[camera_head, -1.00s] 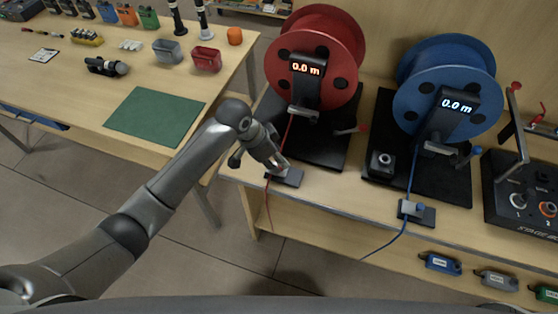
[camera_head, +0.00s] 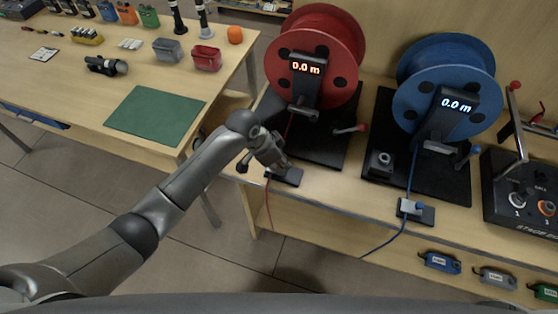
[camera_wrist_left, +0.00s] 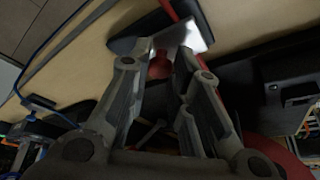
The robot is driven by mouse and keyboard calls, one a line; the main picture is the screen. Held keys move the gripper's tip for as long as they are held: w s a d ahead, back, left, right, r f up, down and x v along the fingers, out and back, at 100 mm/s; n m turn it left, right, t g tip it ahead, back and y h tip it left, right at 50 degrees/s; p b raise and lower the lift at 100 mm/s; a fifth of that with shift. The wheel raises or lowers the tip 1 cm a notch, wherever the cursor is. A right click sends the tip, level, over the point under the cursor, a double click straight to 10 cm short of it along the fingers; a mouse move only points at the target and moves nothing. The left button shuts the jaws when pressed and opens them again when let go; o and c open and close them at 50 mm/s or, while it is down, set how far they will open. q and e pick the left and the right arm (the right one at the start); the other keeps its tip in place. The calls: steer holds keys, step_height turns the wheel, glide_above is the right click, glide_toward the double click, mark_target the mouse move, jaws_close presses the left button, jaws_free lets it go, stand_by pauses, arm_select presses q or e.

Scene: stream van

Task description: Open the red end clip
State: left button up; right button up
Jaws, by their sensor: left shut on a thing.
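The red cable reel (camera_head: 316,50) stands on a black base at the back, its display reading 0.0 m. Its red cable (camera_head: 268,208) runs down to the red end clip's dark base plate (camera_head: 288,178) at the table's front edge and hangs over it. My left gripper (camera_head: 281,168) is at this clip and hides most of it. In the left wrist view the fingers (camera_wrist_left: 160,58) are closed around a red knob (camera_wrist_left: 160,68) in front of a pale metal block (camera_wrist_left: 180,37). My right gripper is in neither current view.
The blue reel (camera_head: 445,85) stands to the right, with its own end clip (camera_head: 416,210) on the table edge. A table with a green mat (camera_head: 155,115) is at the left. Small tagged boxes (camera_head: 440,262) sit on a lower shelf.

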arm_select(q)
jaws_close()
steer(key=shift+d, duration=0.2)
steer(key=shift+s+d+r+p, duration=0.1)
steer(key=shift+s+d+p, duration=0.15)
steer(key=shift+d, duration=0.25)
steer(key=shift+s+d+p, duration=0.15)
steer(key=shift+d+p, duration=0.15)
steer(key=shift+d, duration=0.4)
steer(key=o, duration=0.9)
jaws_free()
steer(key=v, duration=1.2)
